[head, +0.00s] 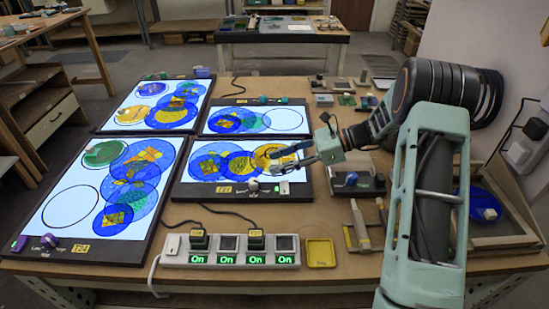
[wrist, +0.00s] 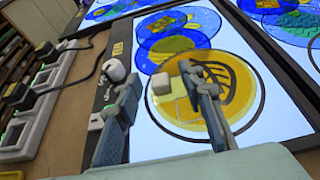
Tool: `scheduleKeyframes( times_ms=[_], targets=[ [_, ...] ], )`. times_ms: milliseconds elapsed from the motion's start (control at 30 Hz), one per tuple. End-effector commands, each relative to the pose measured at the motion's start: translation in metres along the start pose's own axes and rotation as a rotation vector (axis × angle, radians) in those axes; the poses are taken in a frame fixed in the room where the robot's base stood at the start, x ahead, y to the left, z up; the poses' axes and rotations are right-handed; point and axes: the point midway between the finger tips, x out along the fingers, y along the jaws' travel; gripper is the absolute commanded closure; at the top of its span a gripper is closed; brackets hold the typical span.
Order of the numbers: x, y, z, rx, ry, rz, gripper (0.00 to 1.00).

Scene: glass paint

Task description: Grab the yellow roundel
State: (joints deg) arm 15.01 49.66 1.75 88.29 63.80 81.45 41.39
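A yellow roundel (head: 268,158) lies at the right end of the front-middle light panel (head: 205,195). In the wrist view the yellow roundel (wrist: 238,108) is large, with dark curved lines painted on it and a small white block (wrist: 161,83) at its near-left edge. My gripper (head: 278,158) reaches in from the right over this roundel. In the wrist view my gripper (wrist: 160,78) has its two fingers spread, with the white block between the tips and nothing held. Part of the roundel is hidden behind the right finger. I cannot tell how high the tips are above it.
Blue discs (head: 241,166) overlap to the roundel's left. More lit panels with coloured discs stand at the left (head: 50,225) and behind (head: 272,135). A power strip (head: 230,250) and yellow tray (head: 320,253) lie in front. A control box (head: 357,183) stands to the right.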

Motion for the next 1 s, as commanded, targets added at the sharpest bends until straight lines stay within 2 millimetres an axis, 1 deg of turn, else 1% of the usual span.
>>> scheduleKeyframes(
  times_ms=[67, 400, 767, 867, 1000],
  targets=[
    [0.0, 0.0, 0.0, 0.0, 0.0, 0.0, 0.64],
    [-0.001, 0.0, 0.0, 0.0, 0.0, 0.0, 1.0],
    [-0.001, 0.0, 0.001, -0.001, 0.0, 0.0, 1.0],
    [-0.003, 0.0, 0.005, -0.002, 0.0, 0.0, 1.0],
    [-0.009, -0.001, 0.018, -0.004, 0.001, -0.001, 1.0]
  ],
)
